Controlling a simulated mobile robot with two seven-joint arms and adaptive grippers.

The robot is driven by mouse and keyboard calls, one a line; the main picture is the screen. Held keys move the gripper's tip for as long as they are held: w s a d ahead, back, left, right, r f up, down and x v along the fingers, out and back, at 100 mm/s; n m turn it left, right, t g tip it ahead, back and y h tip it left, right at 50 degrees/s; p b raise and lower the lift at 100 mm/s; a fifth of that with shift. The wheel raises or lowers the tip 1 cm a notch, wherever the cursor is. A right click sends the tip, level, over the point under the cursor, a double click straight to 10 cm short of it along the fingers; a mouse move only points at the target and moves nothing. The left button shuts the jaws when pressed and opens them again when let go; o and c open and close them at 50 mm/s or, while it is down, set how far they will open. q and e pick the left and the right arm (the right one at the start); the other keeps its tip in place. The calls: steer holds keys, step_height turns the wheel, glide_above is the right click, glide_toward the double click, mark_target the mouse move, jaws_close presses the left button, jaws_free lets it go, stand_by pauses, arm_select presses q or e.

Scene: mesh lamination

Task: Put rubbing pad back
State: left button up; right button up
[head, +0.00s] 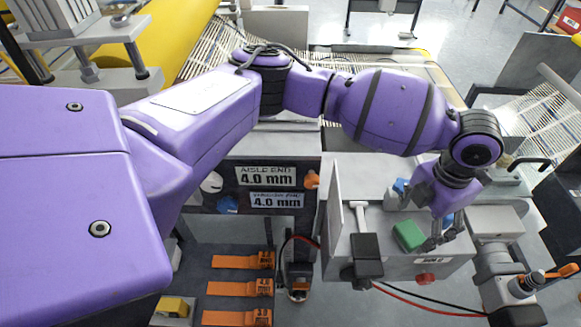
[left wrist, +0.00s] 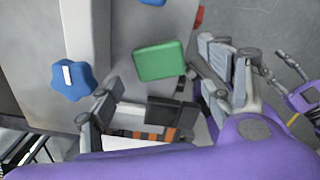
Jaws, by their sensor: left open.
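The rubbing pad, a green block (head: 408,235), lies on the grey top of a box-like station (head: 335,245) at the right. It shows whole in the left wrist view (left wrist: 160,60). My left gripper (head: 438,238) points down just right of the pad in the head view. In the left wrist view its fingers are spread wide and empty, with the pad between and beyond them. Whether a finger touches the pad I cannot tell. My right gripper (left wrist: 275,65) shows small at the right of the left wrist view, its fingers apart, with nothing visible between them.
A white-handled tool with a dark block (head: 366,256) lies left of the pad. A blue knob (left wrist: 73,79) and a red knob (head: 426,279) stick out at the station. Orange strips (head: 240,288) lie at lower left. A grey cylindrical device (head: 495,262) stands at the right.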

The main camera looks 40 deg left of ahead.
mark_target(411, 233)
arm_select(q)
step_height(411, 233, up, 7)
stand_by(0.3)
